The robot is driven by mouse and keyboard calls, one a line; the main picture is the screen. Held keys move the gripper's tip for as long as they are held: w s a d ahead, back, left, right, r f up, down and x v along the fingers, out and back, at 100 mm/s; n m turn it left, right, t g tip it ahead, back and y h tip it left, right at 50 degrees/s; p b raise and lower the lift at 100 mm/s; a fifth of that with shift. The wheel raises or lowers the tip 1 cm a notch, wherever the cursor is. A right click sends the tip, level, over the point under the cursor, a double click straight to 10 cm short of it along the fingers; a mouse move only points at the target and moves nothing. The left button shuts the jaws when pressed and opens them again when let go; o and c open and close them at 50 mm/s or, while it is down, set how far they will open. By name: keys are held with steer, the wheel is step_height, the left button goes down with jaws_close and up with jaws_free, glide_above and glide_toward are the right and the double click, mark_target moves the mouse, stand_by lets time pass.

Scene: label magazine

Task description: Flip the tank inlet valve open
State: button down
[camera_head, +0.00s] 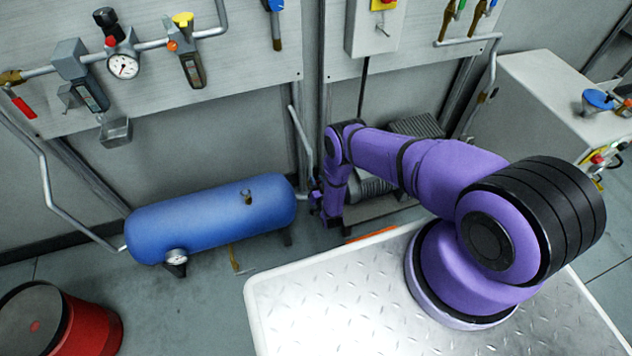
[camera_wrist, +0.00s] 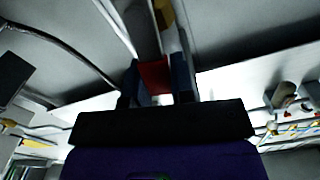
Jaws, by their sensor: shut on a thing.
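My gripper (camera_wrist: 155,68) shows in the wrist view with its two dark fingers closed on a red lever (camera_wrist: 153,80), which I take to be the tank inlet valve's handle. A grey pipe and a brass-coloured part (camera_wrist: 165,13) lie just beyond the fingers. In the head view, the blue tank (camera_head: 212,217) lies on the floor, and my arm reaches down beside its right end, where a grey pipe (camera_head: 300,140) comes down. The valve and the fingertips are hidden there. The lever's exact angle cannot be told.
A panel (camera_head: 235,75) above the tank carries a pressure gauge (camera_head: 123,66), a filter (camera_head: 85,85) and a red lever (camera_head: 22,106) at far left. A red drum (camera_head: 85,325) stands at lower left. A grey cabinet (camera_head: 535,105) is at right.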

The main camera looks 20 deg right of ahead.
steer(key=shift+a+r+n, duration=0.1)
steer(key=shift+a+n, duration=0.85)
steer(key=shift+n, duration=0.45)
steer(key=c, duration=1)
jaws_free()
steer(key=shift+o, duration=0.2)
